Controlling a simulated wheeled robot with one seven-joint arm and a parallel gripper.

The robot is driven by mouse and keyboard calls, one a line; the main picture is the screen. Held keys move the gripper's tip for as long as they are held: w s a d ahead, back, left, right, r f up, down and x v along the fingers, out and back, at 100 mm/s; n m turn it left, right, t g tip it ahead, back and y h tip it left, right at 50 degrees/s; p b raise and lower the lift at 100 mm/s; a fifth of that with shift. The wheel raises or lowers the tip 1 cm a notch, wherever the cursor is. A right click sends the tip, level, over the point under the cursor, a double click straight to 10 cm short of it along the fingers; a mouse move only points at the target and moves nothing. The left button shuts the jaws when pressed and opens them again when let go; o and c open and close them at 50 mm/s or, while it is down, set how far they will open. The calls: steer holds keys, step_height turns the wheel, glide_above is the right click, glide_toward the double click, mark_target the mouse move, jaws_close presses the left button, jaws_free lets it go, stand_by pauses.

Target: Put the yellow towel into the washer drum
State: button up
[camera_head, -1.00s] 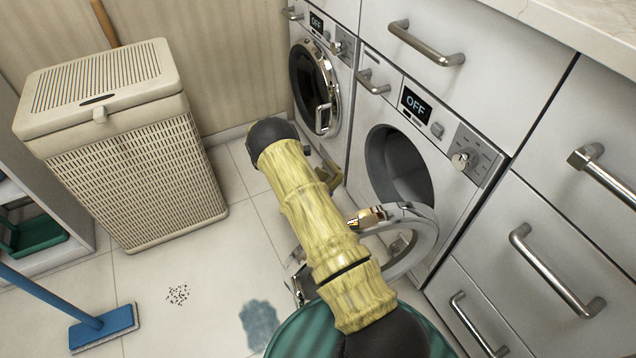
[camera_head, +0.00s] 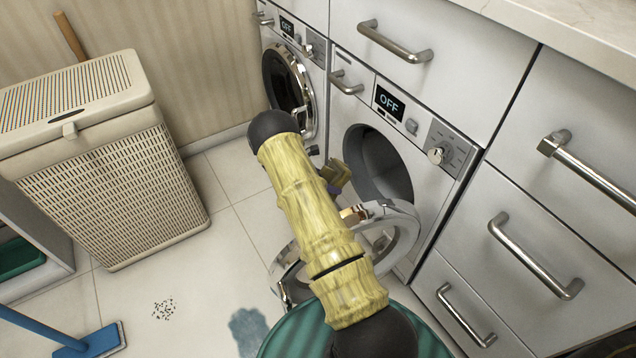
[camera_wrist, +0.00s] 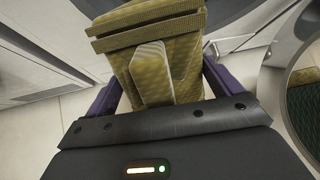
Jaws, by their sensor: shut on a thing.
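My gripper (camera_wrist: 160,75) is shut on the yellow towel (camera_wrist: 178,55), an olive-yellow folded cloth between its purple fingers in the wrist view. In the head view, a small part of the towel (camera_head: 337,172) shows beyond my arm, at the left edge of the washer drum opening (camera_head: 380,165). The towel appears in front of the opening; its exact depth cannot be told. The washer door (camera_head: 408,245) is a silver ring, swung open, partly behind my arm. It also shows at the right of the wrist view (camera_wrist: 290,90). My arm hides most of the gripper in the head view.
A second front-loader (camera_head: 287,85) with its door closed stands to the left. A beige hamper (camera_head: 110,185) stands at far left. Drawers with protruding handles (camera_head: 535,262) line the right.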

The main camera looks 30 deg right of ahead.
steer(key=shift+s+d+f+b, duration=0.4)
steer(key=shift+s+d, duration=0.7)
steer(key=shift+d, duration=2.9)
steer(key=shift+s+d+f+b, duration=0.4)
steer(key=shift+s+d, duration=0.65)
steer(key=shift+d, duration=2.9)
steer(key=shift+s+d+f+b, duration=0.4)
steer(key=shift+s+d, duration=0.7)
steer(key=shift+d, duration=2.9)
steer(key=o, duration=0.9)
steer(key=shift+a, duration=0.1)
steer(key=p+v, duration=0.4)
steer(key=v, duration=0.3)
steer(key=shift+a+r, duration=0.1)
steer(key=shift+r, duration=0.1)
steer(key=shift+w+a, duration=0.1)
